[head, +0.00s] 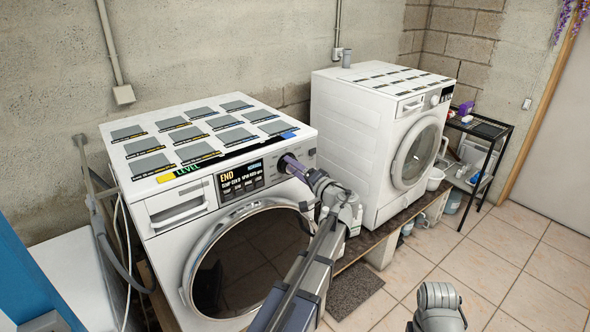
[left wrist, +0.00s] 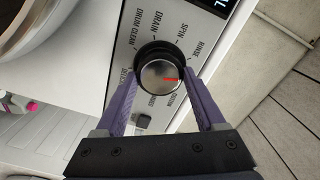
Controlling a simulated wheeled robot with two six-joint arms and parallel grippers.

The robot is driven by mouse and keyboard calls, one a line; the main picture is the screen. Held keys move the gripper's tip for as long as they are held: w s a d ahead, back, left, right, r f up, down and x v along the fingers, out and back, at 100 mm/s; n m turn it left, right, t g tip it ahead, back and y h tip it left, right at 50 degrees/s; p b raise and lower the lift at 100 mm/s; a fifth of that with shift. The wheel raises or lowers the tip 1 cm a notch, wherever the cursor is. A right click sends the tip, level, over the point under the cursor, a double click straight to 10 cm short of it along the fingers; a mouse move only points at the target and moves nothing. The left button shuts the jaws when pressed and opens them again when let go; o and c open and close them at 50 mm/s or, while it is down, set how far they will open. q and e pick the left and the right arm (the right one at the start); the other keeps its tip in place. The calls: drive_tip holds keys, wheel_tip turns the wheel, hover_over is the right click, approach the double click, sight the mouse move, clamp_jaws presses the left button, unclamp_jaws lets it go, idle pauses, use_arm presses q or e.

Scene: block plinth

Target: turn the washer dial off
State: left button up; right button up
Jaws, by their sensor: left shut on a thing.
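The near white washer (head: 165,251) has a round dark door and a lit display (head: 240,180) reading END. Its dial (left wrist: 158,74) has a black rim and a silver face with a red mark pointing right in the left wrist view. Labels such as RINSE, SPIN, DRAIN and DRUM CLEAN ring it. My left gripper (head: 288,163) reaches the panel right of the display and hides the dial in the head view. In the left wrist view the purple fingers of this gripper (left wrist: 158,82) are shut on the dial from both sides. My right gripper is not in view.
A second white washer (head: 350,151) stands to the right on a low wooden platform. Behind it are a black rack (head: 487,127) and a white bucket (head: 435,179). A dark mat (head: 354,291) lies on the tiled floor, which is mostly clear at right.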

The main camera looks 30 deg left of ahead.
use_arm(q)
drive_tip(key=shift+m, duration=1.5)
drive_tip(key=o, duration=1.3)
drive_tip(key=shift+o, duration=0.2)
drive_tip(key=v, duration=0.8)
drive_tip(key=shift+f, duration=0.1)
